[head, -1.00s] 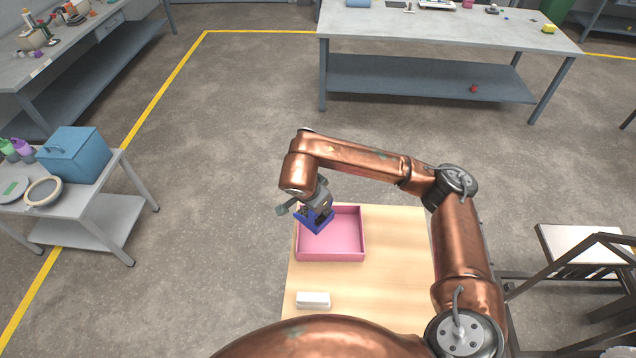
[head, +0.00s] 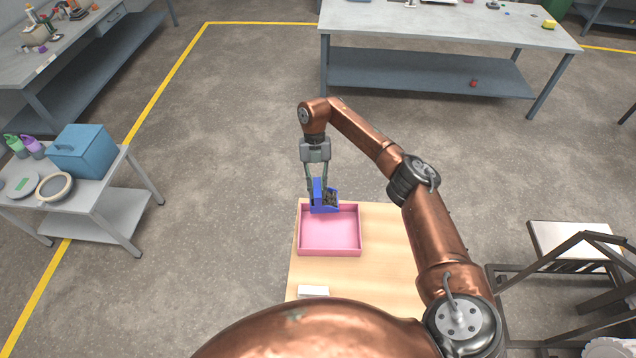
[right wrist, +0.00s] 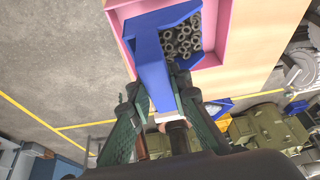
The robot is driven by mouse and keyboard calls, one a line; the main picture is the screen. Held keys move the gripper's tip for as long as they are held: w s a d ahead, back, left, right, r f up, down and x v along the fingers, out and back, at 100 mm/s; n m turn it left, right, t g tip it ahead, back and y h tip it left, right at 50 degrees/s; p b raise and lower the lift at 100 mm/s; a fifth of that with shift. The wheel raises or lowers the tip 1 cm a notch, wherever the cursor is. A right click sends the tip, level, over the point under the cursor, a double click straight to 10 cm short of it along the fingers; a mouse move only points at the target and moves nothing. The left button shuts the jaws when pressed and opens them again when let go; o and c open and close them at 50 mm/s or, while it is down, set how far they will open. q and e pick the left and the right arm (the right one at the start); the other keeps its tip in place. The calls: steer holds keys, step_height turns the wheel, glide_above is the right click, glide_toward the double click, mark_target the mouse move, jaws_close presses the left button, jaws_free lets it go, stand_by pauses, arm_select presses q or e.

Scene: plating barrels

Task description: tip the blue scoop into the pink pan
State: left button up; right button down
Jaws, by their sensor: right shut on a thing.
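The blue scoop (head: 318,195) is in my right gripper (head: 317,181), whose fingers point down and are shut on it. The scoop is above the back edge of the pink pan (head: 330,252). In the right wrist view the scoop (right wrist: 152,62) holds many grey nuts (right wrist: 181,42), with the pink pan (right wrist: 225,25) around and below it. The pan's floor looks bare in the head view. The pan stands on a wooden table. My left gripper is not in view.
A white block (head: 313,291) lies on the wooden table (head: 385,240) in front of the pan. The table is clear right of the pan. A side table with a blue box (head: 82,152) stands left, a grey workbench (head: 440,32) behind.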

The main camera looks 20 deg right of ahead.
steer(key=m, duration=0.1)
steer(key=m+y, duration=0.1)
steer(key=m+p, duration=0.1)
steer(key=m, duration=0.1)
steer(key=shift+w+d+t+y, duration=0.3)
steer(key=shift+w+t, duration=0.05)
steer(key=shift+t, duration=0.05)
steer(key=m, duration=0.1)
steer(key=m+p, duration=0.1)
steer(key=m+t+y, duration=0.1)
steer(key=m, duration=0.1)
steer(key=shift+w+d+f, duration=0.15)
steer(key=shift+w+f, duration=0.1)
steer(key=m, duration=0.1)
steer(key=m+t+p, duration=0.1)
steer(key=m, duration=0.1)
steer(key=shift+w+d+f+m+t+y, duration=0.1)
steer(key=shift+w+f+m+t+y, duration=0.2)
steer(key=shift+m, duration=0.1)
steer(key=shift+f+m+t, duration=0.2)
steer(key=shift+m+t, duration=0.1)
steer(key=shift+m, duration=0.2)
